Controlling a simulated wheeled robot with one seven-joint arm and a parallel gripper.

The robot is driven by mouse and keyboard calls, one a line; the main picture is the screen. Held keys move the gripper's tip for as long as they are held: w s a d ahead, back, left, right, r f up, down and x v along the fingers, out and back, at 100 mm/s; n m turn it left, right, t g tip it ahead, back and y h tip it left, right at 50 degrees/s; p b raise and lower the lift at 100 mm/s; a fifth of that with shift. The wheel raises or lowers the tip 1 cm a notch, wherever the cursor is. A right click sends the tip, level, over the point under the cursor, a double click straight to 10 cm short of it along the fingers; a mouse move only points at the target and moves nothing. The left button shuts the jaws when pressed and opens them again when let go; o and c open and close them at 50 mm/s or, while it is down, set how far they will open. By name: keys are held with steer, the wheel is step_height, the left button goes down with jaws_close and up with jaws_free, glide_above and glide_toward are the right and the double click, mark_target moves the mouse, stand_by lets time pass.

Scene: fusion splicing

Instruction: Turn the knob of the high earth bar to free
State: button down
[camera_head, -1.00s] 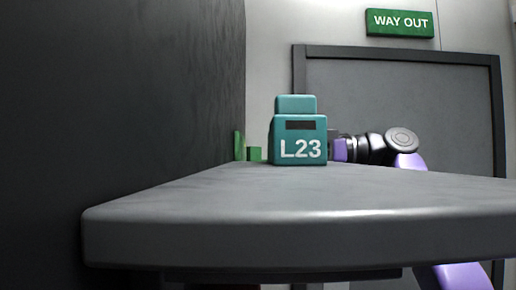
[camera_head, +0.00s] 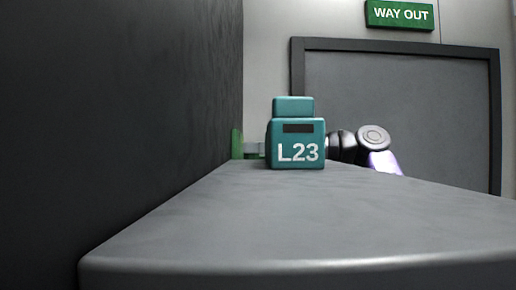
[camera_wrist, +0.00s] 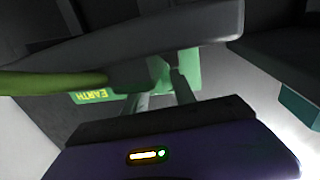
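In the wrist view, a green earth bar (camera_wrist: 205,72) with a lighter green part (camera_wrist: 160,72) lies beneath a grey shelf-like edge. No knob can be made out clearly. In the head view, a green upright piece (camera_head: 237,145) shows left of a teal box, with a pale grey piece beside it; my gripper is mostly hidden there.
The teal box marked L23 (camera_head: 296,145) stands on the grey worktop (camera_head: 290,215). A dark wall (camera_head: 120,110) rises at left. In the wrist view, a green cable (camera_wrist: 50,81) enters a dark end piece, and a grey slab (camera_wrist: 200,28) lies close above the fingers.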

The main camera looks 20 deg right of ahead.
steer(key=shift+w+r+n+g, duration=0.1)
steer(key=shift+w+n+g, duration=0.05)
steer(key=shift+n+g, duration=0.2)
steer(key=shift+n+g+y, duration=0.35)
steer(key=shift+g+y, duration=0.15)
steer(key=shift+g, duration=0.15)
steer(key=c, duration=1)
jaws_free()
steer(key=shift+b+v, duration=0.95)
steer(key=shift+v, duration=3)
